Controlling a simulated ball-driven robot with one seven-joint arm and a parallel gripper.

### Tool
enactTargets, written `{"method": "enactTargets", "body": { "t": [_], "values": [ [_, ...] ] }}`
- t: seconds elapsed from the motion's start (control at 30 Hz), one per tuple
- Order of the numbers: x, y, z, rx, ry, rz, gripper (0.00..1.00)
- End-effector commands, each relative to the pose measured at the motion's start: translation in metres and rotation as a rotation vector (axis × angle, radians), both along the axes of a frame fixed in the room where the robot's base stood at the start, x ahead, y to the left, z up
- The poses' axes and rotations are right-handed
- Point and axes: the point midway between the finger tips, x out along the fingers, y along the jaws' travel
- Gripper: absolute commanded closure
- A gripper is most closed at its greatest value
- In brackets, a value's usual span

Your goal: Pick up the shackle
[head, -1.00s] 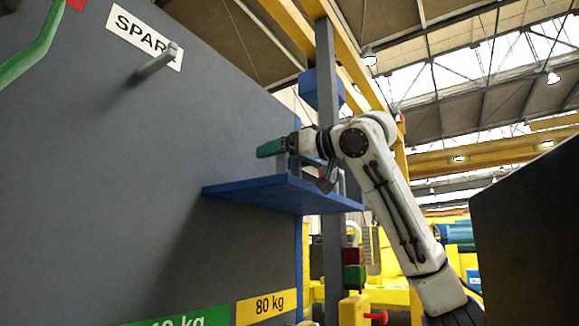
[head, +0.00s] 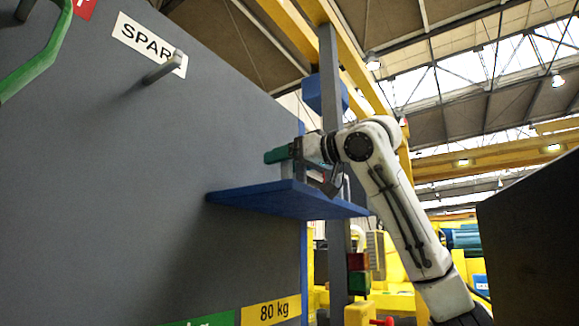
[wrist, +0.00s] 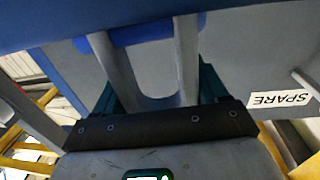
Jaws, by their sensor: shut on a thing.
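The shackle (wrist: 187,60) shows in the wrist view as a grey U with two legs and a blue piece (wrist: 145,32) across them. My gripper (wrist: 158,92) has its teal fingers outside the two legs, shut on the shackle. In the head view my gripper (head: 281,155) is just above the blue shelf (head: 255,198); the shackle is mostly hidden there by the gripper and wrist. I cannot tell whether the shackle touches the shelf.
The grey board (head: 110,200) stands close beside my gripper, with a peg (head: 164,67) under a SPARE label and a green hook (head: 42,60). A grey post (head: 331,100) rises behind the shelf. A dark block (head: 535,235) is at the right.

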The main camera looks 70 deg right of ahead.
Motion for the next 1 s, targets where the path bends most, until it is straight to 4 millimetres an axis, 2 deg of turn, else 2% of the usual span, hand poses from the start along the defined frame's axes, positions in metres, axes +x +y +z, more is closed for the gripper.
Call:
{"method": "enactTargets", "body": {
  "t": [0.17,0.27,0.53,0.8,1.0],
  "values": [
    [0.000,0.002,0.015,-0.001,-0.004,0.003,0.75],
    [0.000,0.002,0.033,-0.001,-0.005,0.004,0.75],
    [-0.044,0.026,0.092,-0.004,-0.006,0.002,0.75],
    [-0.096,0.052,0.116,-0.003,-0.003,0.001,0.75],
    [-0.117,0.064,0.126,-0.003,-0.003,0.001,0.75]
  ]
}}
